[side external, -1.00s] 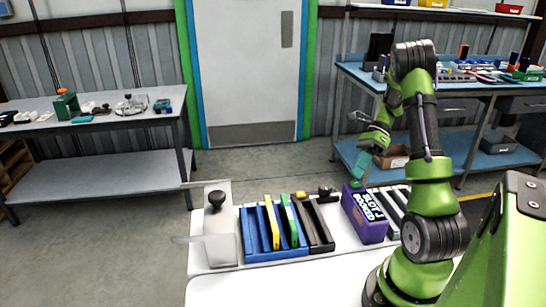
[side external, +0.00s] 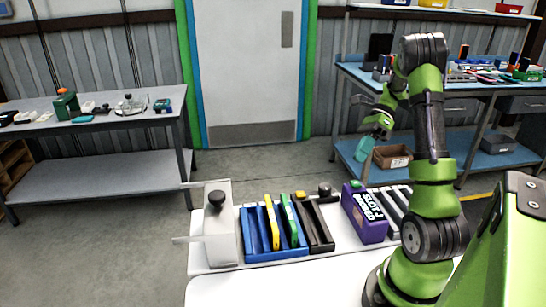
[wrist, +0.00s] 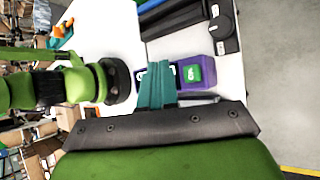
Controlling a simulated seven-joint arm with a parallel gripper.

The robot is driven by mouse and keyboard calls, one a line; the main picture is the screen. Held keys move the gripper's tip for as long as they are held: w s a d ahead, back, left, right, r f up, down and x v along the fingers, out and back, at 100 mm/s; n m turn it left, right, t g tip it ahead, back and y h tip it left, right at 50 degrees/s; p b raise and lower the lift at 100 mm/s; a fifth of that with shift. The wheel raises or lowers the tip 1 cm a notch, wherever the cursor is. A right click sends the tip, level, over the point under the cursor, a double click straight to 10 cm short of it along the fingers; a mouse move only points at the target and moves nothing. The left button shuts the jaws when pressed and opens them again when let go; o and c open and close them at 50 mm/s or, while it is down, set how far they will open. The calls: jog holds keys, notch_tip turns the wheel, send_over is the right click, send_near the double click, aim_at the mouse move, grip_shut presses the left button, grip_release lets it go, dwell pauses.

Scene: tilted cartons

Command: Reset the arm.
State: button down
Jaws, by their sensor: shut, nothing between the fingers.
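My gripper (side external: 363,150) is raised above the back right of the white table (side external: 225,285). Its teal fingers show together in the wrist view (wrist: 156,88), shut with nothing between them. Below it stands a purple box (side external: 364,215) with white lettering that appears to include "SLOT" and a green piece on top; the box also shows past the fingers in the wrist view (wrist: 205,76). The gripper is clear of the box.
Left of the box are a black rack (side external: 318,232), a blue rack (side external: 262,248) with yellow and green upright pieces, and a pale box (side external: 220,240) with a black knob. Grey slats (side external: 396,205) lie right of the purple box. Workbenches stand behind.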

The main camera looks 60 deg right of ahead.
dwell(0.3)
jog(key=shift+s+d+f, duration=0.1)
jog(key=shift+d+f, duration=0.1)
jog(key=f+n, duration=0.1)
jog(key=s+n+h, duration=0.1)
jog(key=shift+a+f+n+g, duration=0.2)
jog(key=shift+f+n+g, duration=0.1)
jog(key=shift+f+g, duration=0.1)
jog(key=shift+w+a+r+n+h, duration=0.1)
jog(key=shift+a+n+h, duration=0.25)
jog(key=shift+n, duration=0.15)
jog(key=shift+w+a+r+n+h, duration=0.1)
jog(key=shift+a+n+h, duration=0.2)
jog(key=shift+n, duration=0.2)
jog(key=w+a+r+n+t+h, duration=0.1)
jog(key=a+r+n, duration=0.4)
jog(key=a+n, duration=0.5)
jog(key=w+a+r+n+t+h, duration=0.1)
jog(key=a+r+n+t+h, duration=0.2)
jog(key=a+n, duration=0.7)
jog(key=a+r+t, duration=0.2)
jog(key=a+r, duration=0.1)
jog(key=a, duration=0.4)
jog(key=shift+w+a+t+h, duration=0.15)
jog(key=shift+w+t+h, duration=0.15)
jog(key=shift+h, duration=0.05)
